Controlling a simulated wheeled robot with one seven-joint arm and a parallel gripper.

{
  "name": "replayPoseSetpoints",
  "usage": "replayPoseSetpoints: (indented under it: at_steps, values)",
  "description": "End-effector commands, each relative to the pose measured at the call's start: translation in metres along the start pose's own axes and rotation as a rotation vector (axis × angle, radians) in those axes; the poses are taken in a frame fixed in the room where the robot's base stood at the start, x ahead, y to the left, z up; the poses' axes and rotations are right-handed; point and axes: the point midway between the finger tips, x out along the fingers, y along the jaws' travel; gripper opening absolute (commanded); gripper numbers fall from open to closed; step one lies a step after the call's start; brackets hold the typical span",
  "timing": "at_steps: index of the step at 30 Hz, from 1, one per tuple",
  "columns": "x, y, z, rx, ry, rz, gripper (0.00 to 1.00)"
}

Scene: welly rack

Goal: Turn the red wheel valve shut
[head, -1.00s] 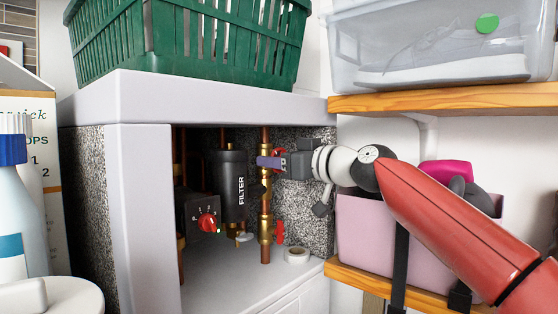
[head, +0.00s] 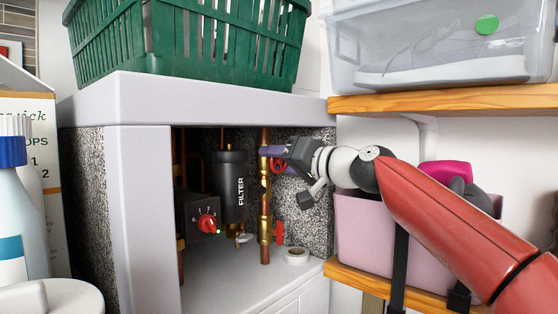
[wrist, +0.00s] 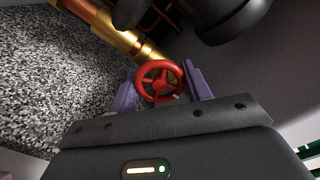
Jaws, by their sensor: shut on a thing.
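The red wheel valve (wrist: 159,81) sits on a vertical brass and copper pipe (head: 265,190) inside the cupboard. In the wrist view the wheel lies between the two purple fingers of my gripper (wrist: 160,92), which are shut on its rim. In the head view the wheel (head: 279,166) shows partly, just below my gripper (head: 272,151), whose fingers hide part of it. My gripper reaches into the opening from the right.
A black filter (head: 232,185) stands left of the pipe, with a dark box with a red knob (head: 208,223) beside it. A red lever handle (head: 279,232) is lower on the pipe. A tape roll (head: 296,255) lies on the cupboard floor. A pink bin (head: 365,235) stands right.

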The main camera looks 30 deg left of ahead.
Motion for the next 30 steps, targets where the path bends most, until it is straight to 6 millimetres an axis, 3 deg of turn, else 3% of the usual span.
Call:
replayPoseSetpoints:
  at_steps: [19,20,24,30]
  values:
    - [-0.0004,-0.0002,-0.0013,0.052,0.004,0.000,0.26]
    - [-0.0004,-0.0002,-0.0013,0.052,0.004,0.000,0.53]
    - [-0.0003,0.0000,-0.0010,0.051,0.003,0.000,0.71]
    - [-0.0002,0.0002,-0.0006,0.050,0.002,0.000,0.71]
